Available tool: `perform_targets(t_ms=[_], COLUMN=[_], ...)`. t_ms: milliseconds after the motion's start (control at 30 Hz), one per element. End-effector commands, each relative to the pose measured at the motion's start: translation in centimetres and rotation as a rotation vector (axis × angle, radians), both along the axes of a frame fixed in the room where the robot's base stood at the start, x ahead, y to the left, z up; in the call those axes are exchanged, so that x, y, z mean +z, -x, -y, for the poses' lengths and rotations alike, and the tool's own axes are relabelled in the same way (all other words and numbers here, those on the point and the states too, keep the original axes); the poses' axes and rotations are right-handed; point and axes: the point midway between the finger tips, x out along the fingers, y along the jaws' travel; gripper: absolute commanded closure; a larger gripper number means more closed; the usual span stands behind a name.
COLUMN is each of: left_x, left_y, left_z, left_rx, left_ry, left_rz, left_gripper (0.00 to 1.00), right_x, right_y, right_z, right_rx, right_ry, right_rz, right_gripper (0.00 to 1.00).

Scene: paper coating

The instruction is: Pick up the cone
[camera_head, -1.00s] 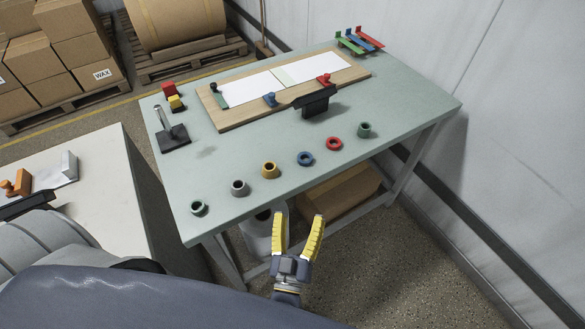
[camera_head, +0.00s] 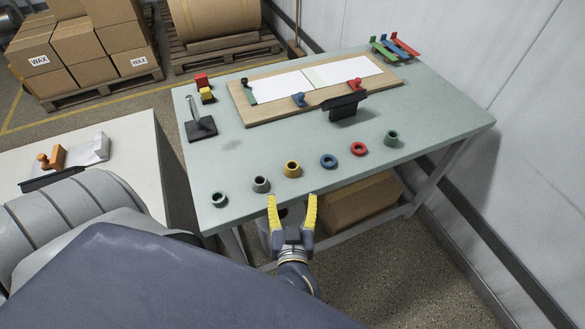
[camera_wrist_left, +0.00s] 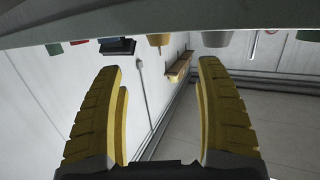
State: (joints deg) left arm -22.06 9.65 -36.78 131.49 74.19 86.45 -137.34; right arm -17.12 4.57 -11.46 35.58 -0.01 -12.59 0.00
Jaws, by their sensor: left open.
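Several small hollow cone-like pieces stand in a row along the table's near edge: a dark green one (camera_head: 219,200), a grey one (camera_head: 261,184), a yellow one (camera_head: 292,168), a blue one (camera_head: 328,161), a red one (camera_head: 359,149) and a green one (camera_head: 391,138). Which one is meant is not shown. My left gripper (camera_head: 292,203) is open and empty, just in front of the table edge, below the grey and yellow pieces in the picture. The left wrist view appears upside down; the yellow piece (camera_wrist_left: 158,39) and grey piece (camera_wrist_left: 217,38) show beyond the open fingers. My right gripper is not in view.
On the green table (camera_head: 270,135) lie a wooden board (camera_head: 240,101) with white sheets, a black block tool (camera_head: 344,106) and a black-based tool (camera_head: 201,130). A white table (camera_head: 120,150) stands to the left. A cardboard box (camera_head: 350,203) sits below.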

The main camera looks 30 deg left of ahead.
Motion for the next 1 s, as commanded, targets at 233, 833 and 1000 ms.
perform_targets(t_ms=[233, 833, 1000], left_x=[-0.6, -1.4, -1.7], left_y=[-3.9, -8.0, -9.9], left_z=[-2.5, -5.2, -6.3], left_rx=[0.001, 0.001, 0.001], left_ry=[-0.003, 0.0, -0.002], left_rz=[0.004, 0.002, 0.002], left_gripper=[0.28, 0.28, 0.28], right_x=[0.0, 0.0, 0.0], right_y=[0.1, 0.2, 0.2], right_z=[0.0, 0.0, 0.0], right_rx=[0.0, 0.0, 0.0], right_ry=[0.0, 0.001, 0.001], right_rz=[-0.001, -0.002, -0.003], right_gripper=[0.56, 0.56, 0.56])
